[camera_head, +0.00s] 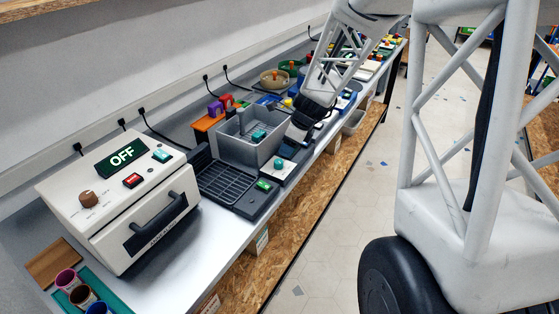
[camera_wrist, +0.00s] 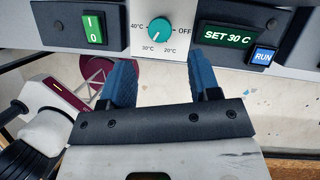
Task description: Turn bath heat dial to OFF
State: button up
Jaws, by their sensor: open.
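The teal bath heat dial (camera_wrist: 159,28) sits on a white panel at the top middle of the wrist view. Labels around it read 40°C, 30°C, 20°C and OFF. Its white mark points down-left, toward 30°C. The display (camera_wrist: 226,36) right of it reads SET 30 C. My gripper (camera_wrist: 160,68) is open, its two blue fingers apart and empty, with tips below the dial in the picture and not around it. In the head view my gripper (camera_head: 308,112) is dark and hangs by the grey bath (camera_head: 236,151); its fingers are hard to make out.
A green rocker switch (camera_wrist: 94,30) is left of the dial, and a blue RUN button (camera_wrist: 263,56) is lower right. In the head view a white machine (camera_head: 100,220) with an OFF display stands at the near left of the crowded bench. The floor (camera_head: 325,230) beside the bench is clear.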

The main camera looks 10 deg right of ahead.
aim_at(279, 161)
jog(key=shift+f, duration=0.1)
jog(key=shift+x, duration=3.8)
jog(key=c, duration=0.9)
